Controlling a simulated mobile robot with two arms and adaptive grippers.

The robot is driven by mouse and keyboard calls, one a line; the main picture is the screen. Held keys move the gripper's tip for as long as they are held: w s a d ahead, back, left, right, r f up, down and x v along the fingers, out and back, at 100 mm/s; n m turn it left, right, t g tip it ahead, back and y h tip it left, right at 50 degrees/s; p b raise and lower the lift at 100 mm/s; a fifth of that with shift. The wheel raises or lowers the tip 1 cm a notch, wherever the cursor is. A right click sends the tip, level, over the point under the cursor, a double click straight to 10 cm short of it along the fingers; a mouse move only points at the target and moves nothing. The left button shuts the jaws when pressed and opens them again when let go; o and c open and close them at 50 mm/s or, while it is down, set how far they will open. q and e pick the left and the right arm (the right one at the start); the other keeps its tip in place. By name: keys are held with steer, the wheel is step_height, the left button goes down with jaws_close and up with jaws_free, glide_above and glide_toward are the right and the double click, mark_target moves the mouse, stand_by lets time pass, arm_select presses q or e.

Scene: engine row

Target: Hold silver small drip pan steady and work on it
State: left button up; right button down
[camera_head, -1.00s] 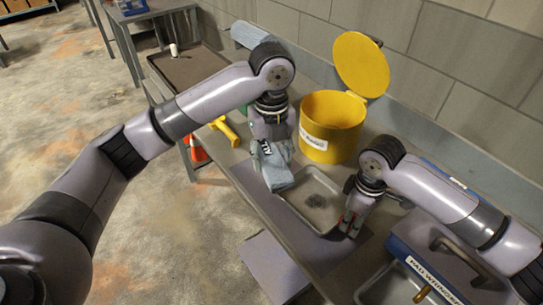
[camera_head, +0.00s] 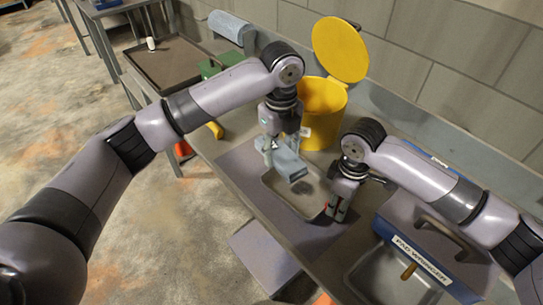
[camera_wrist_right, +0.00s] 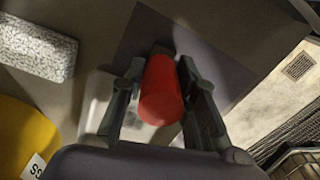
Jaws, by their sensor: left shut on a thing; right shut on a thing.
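The silver small drip pan (camera_head: 283,194) lies on a grey mat on the bench, with a dark stain inside. In the right wrist view only a pale part of the pan (camera_wrist_right: 97,100) shows behind the fingers. My left gripper (camera_head: 272,150) is shut on a blue-grey pad (camera_head: 291,163), held at the pan's far part and covering some of it. Whether the pad touches the pan bottom I cannot tell. My right gripper (camera_head: 340,211) is at the pan's right side, shut on a red cylinder (camera_wrist_right: 161,92). Whether the cylinder is joined to the pan is hidden.
A yellow bin (camera_head: 322,115) with its lid up stands behind the pan. A blue pad wringer (camera_head: 430,255) stands at the right. A brown tray (camera_head: 180,68) is at the back left. A pale speckled block (camera_wrist_right: 37,48) shows in the right wrist view.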

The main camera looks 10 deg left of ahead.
arm_select(q)
steer(key=n, duration=0.2)
glide_above(295, 189)
steer(key=w, duration=0.1)
step_height(295, 189, down, 2)
steer(key=f, duration=0.1)
steer(key=shift+d+f, duration=0.15)
steer(key=shift+f, duration=1.95)
steer(key=shift+d+f, duration=0.15)
steer(key=shift+f, duration=1.95)
steer(key=shift+f, duration=0.55)
steer(key=shift+w+d, duration=0.1)
steer(key=shift+w, duration=0.05)
steer(key=shift+w+d, duration=0.3)
steer(key=shift+w, duration=0.2)
steer(key=shift+s+a+f, duration=0.1)
steer(key=shift+s+a, duration=0.3)
steer(key=shift+s, duration=0.25)
steer(key=shift+s+a+f, duration=0.1)
steer(key=shift+s+a, duration=0.3)
steer(key=shift+s, duration=0.2)
steer(key=shift+w+d, duration=0.1)
